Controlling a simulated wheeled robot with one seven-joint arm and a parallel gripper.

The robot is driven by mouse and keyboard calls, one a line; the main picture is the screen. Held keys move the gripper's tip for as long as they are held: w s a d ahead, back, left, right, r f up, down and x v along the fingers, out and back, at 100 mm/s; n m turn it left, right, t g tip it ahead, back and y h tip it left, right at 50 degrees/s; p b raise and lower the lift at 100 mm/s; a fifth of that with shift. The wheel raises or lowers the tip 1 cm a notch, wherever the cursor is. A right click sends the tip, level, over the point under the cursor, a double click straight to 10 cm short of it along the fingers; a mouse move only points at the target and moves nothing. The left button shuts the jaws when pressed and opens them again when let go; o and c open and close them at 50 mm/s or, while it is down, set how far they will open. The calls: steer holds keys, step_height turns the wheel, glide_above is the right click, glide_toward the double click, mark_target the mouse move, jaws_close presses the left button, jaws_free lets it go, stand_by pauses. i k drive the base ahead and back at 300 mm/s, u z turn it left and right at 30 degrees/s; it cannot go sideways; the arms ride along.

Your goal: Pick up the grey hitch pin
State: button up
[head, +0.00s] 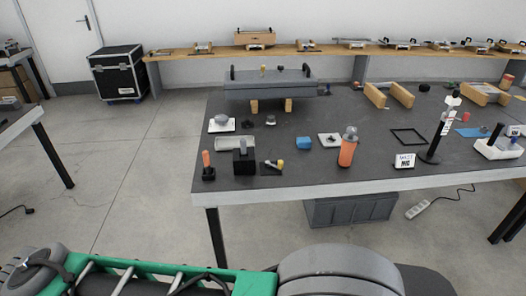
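No piece stands out as the grey hitch pin for sure at this size in the head view. Several small grey parts lie on the left half of the dark-topped table (325,172). A grey round-topped part (222,119) sits on a white plate near the left edge. A grey upright part (243,143) stands in a black block (244,157) near the front edge. A small dark piece (271,120) lies farther back. My gripper is not in view.
An orange-bodied bottle (346,151), an orange-handled tool (206,160), a blue lump (304,143) and a small sign (404,161) stand along the front. A long grey box (268,90) on wooden blocks is behind. Bare tabletop lies front centre.

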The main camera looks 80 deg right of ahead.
mark_target(243, 143)
steer(key=z, duration=0.95)
steer(key=i, duration=0.9)
steer(key=z, duration=0.9)
